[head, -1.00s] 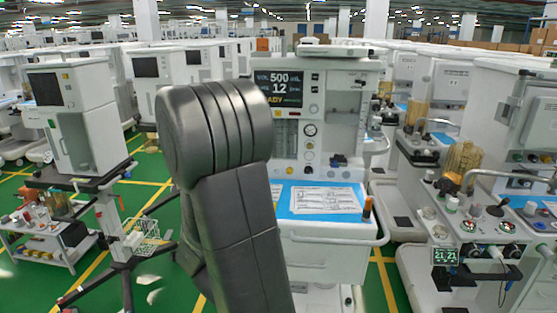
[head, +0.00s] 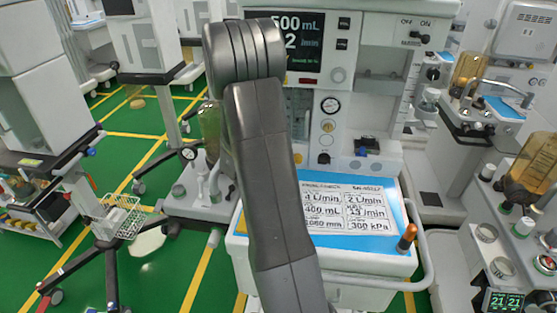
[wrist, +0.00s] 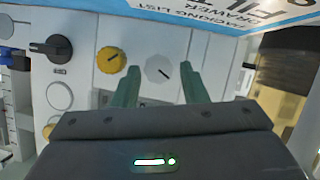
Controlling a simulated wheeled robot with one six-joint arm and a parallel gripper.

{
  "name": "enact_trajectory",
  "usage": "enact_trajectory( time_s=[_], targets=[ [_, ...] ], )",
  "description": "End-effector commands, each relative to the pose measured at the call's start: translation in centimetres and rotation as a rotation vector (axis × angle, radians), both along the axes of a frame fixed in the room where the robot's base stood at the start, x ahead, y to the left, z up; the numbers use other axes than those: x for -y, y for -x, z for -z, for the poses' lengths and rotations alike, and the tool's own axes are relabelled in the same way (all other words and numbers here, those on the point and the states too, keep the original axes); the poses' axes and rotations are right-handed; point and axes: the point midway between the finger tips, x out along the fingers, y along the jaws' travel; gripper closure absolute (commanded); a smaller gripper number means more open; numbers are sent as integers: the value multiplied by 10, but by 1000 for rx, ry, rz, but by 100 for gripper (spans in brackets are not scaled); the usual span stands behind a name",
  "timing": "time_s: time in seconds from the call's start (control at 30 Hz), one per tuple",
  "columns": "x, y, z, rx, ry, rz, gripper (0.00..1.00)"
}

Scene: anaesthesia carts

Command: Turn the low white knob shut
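A yellow knob (wrist: 110,60) with a dark line sits just left of the left finger. In the head view my own arm covers part of the cart front, and my gripper is hidden there.
A black knob (wrist: 52,48) and a round white button (wrist: 59,95) lie further left in the wrist view. In the head view, the cart has a screen (head: 298,48), a blue-bordered sheet (head: 352,214) and an orange-capped item (head: 407,238). Another machine (head: 505,110) stands right.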

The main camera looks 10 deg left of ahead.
Motion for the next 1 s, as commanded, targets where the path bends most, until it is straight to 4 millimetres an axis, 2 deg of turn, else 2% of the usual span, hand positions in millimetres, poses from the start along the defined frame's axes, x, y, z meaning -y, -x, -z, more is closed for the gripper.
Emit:
enact_trajectory(
  time_s=[0.13, 0.43, 0.47, 0.6, 0.63, 1.0],
  targets=[
    [2, -11, 4, 0, 0, 0, 61],
    [2, -13, 5, 0, 1, 0, 61],
    [2, -13, 5, 0, 1, 0, 63],
    [2, -13, 5, 0, 1, 0, 90],
    [2, -13, 5, 0, 1, 0, 92],
    [3, -13, 7, 2, -58, 0, 92]
  ],
)
